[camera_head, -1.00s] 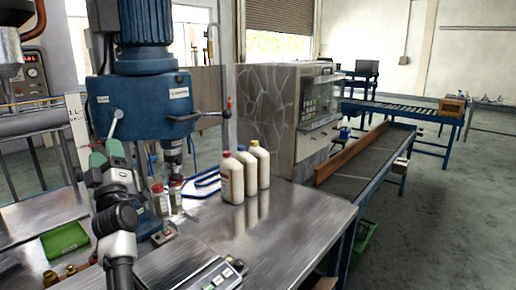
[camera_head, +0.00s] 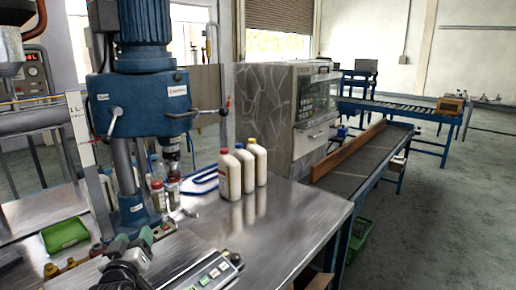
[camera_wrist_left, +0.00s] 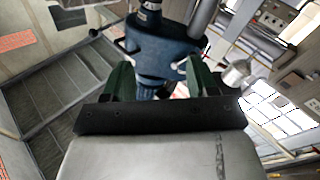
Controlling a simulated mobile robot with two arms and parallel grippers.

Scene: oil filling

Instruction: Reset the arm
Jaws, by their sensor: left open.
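My left arm comes in at the bottom left of the head view, low over the front of the metal table (camera_head: 285,215). My left gripper (camera_head: 133,240) has green fingers and sits in front of the base of the blue drill press (camera_head: 140,100). In the left wrist view the two green fingers of my left gripper (camera_wrist_left: 160,78) stand apart with nothing held between them. The blue drill press (camera_wrist_left: 165,48) shows beyond them, apart from the fingers. My right gripper is not in view.
Several capped bottles, including a red-capped one (camera_head: 230,178), stand on the table right of the press. A scale-like device with buttons (camera_head: 205,275) is at the front, close to my arm. A conveyor (camera_head: 365,165) runs at the right.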

